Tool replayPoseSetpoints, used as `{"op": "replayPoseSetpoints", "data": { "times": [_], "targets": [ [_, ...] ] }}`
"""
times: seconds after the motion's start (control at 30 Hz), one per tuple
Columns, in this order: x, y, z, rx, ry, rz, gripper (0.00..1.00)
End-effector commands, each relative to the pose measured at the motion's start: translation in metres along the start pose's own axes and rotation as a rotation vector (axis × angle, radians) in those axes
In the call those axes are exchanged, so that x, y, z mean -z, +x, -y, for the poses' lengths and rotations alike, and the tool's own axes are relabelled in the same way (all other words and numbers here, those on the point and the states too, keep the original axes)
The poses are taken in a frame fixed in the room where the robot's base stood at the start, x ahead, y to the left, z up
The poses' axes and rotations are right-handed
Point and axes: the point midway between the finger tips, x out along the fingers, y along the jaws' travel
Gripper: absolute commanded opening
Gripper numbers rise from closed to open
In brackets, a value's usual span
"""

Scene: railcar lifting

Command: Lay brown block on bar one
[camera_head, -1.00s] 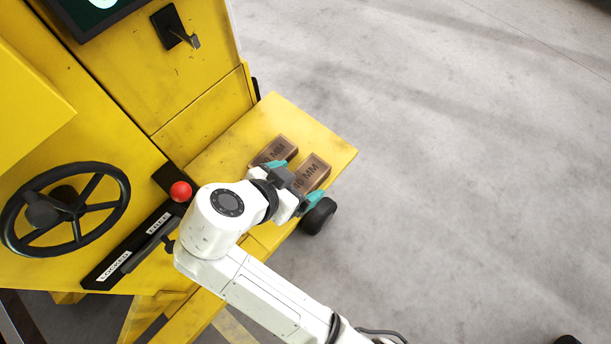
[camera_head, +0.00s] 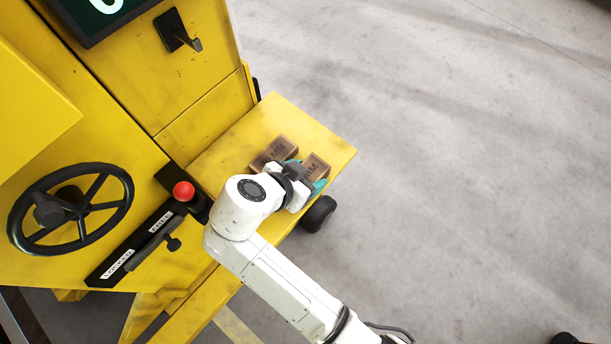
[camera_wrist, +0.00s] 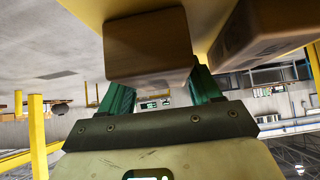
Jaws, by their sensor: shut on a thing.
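Two brown blocks with dark lettering lie side by side on the yellow shelf of the machine in the head view. My gripper (camera_head: 306,175) is shut on the right brown block (camera_head: 316,164), with a teal finger on either side. Part of that block is hidden by my gripper. The held block (camera_wrist: 150,42) also shows between the green fingers in the wrist view. The left brown block (camera_head: 272,152) lies just beside my gripper and shows at the right in the wrist view (camera_wrist: 258,32). I cannot make out bar one.
The yellow shelf (camera_head: 255,118) has bare room behind the blocks. A black handwheel (camera_head: 70,210), a red knob (camera_head: 184,191) and a lever on a locked/free plate (camera_head: 118,262) are to the left. A black wheel (camera_head: 318,214) is below the shelf. Open grey floor lies to the right.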

Motion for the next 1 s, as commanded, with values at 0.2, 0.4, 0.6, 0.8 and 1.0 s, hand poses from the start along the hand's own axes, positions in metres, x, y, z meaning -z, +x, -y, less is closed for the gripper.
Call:
{"op": "replayPoseSetpoints", "data": {
  "times": [0.2, 0.4, 0.6, 0.8, 1.0],
  "targets": [
    [0.0, 0.0, 0.0, 0.0, 0.0, 0.0, 0.39],
    [0.001, -0.001, 0.0, 0.001, 0.001, -0.001, 0.21],
    [0.001, -0.001, 0.001, 0.001, 0.001, -0.001, 0.21],
    [0.01, -0.01, 0.001, 0.004, 0.004, -0.001, 0.21],
    [0.031, -0.04, -0.015, 0.005, 0.004, -0.001, 0.21]
  ]
}}
